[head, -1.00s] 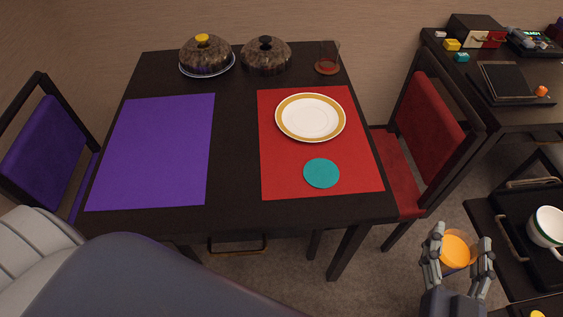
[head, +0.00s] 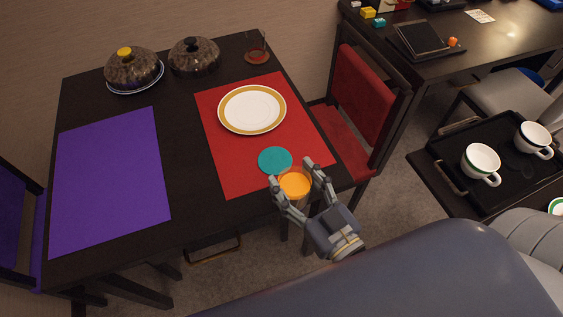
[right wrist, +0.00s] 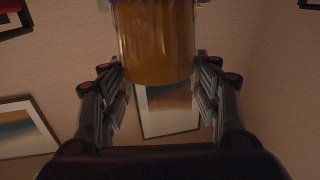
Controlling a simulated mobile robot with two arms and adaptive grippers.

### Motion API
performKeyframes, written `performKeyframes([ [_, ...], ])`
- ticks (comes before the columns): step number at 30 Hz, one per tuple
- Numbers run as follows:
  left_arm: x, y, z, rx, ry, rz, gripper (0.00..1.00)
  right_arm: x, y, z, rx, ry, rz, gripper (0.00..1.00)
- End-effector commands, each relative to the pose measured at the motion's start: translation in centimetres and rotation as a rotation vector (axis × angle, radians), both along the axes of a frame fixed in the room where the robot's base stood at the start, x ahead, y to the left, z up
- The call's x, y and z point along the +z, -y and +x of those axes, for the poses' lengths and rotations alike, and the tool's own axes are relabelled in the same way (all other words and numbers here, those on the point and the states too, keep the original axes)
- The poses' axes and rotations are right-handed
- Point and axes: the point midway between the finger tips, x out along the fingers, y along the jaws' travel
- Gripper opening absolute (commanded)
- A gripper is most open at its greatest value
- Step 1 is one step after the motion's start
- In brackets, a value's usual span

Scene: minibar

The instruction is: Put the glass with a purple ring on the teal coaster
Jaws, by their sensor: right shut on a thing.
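The glass (head: 295,186), filled with orange drink, is in my right gripper (head: 291,172). The gripper's fingers are shut around its sides. The glass also shows in the right wrist view (right wrist: 157,45), upright between the fingers, with a trace of purple at the top edge of the picture. The teal coaster (head: 274,159) lies flat and empty on the red placemat (head: 225,160), in front of the plate. In the head view the held glass appears just below and right of the coaster, near the table's front edge. My left gripper is not in view.
A gold-rimmed white plate (head: 252,127) lies on the red placemat. Another glass (head: 257,42) stands on a brownish coaster behind it. Two domed dishes stand at the back. The purple placemat (head: 110,180) is bare. A red chair (head: 362,90) stands at the table's right side.

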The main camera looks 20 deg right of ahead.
Motion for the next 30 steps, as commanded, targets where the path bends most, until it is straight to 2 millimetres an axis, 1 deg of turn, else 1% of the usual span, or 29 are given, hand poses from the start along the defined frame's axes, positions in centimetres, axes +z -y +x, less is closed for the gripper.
performKeyframes([
  [1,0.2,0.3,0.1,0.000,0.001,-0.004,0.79,0.3,0.0,0.6,0.003,0.008,0.000,0.20],
  [6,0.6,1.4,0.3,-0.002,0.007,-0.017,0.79,0.1,0.1,3.5,0.002,0.011,-0.002,0.20],
  [9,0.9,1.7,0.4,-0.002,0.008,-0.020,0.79,0.0,0.2,5.3,0.002,0.010,-0.001,0.20],
  [21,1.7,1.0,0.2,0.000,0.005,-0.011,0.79,-0.8,0.6,12.7,0.001,0.007,-0.001,0.20],
  [25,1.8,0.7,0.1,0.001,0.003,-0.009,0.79,-1.0,0.7,14.5,0.001,0.007,0.000,0.20],
  [30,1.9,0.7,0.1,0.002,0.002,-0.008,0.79,-1.2,0.7,15.4,0.001,0.005,0.000,0.20],
])
